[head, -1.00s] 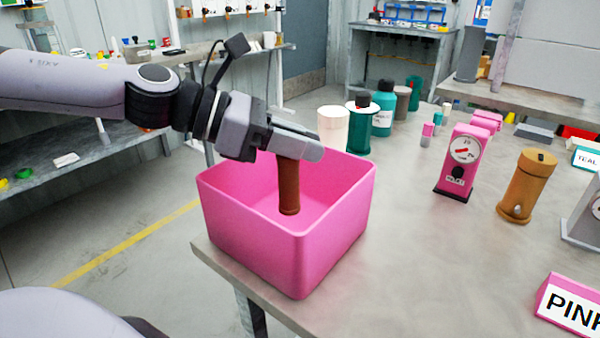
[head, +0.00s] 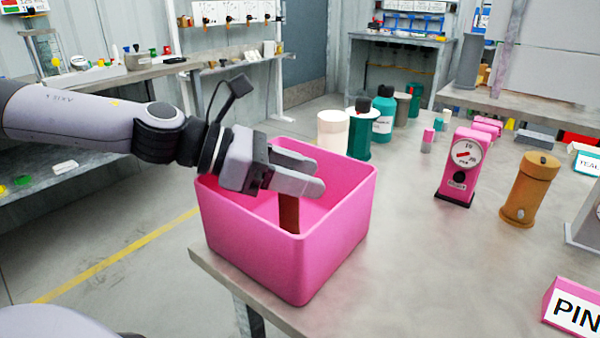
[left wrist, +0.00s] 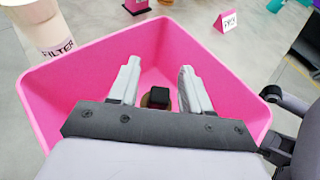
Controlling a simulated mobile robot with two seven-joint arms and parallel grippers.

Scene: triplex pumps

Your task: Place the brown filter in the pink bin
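The brown filter (head: 288,213) is a dark brown cylinder inside the pink bin (head: 330,235), below my left gripper's fingers. It looks roughly upright; the bin's front wall hides its lower end, so I cannot tell whether it touches the floor. My left gripper (head: 308,176) is over the bin with its fingers spread. In the left wrist view, the gripper (left wrist: 159,66) is open above the pink bin (left wrist: 85,75). The brown filter's end (left wrist: 146,98) shows between the finger bases, partly covered by a black part, with gaps to both fingers. My right gripper is not in view.
A white filter cup (head: 333,131) and teal bottles (head: 383,115) stand behind the bin. A pink gauge pump (head: 460,170) and an orange-brown cylinder (head: 530,190) stand to the right. The bin sits near the table's left edge. Table space right of the bin is clear.

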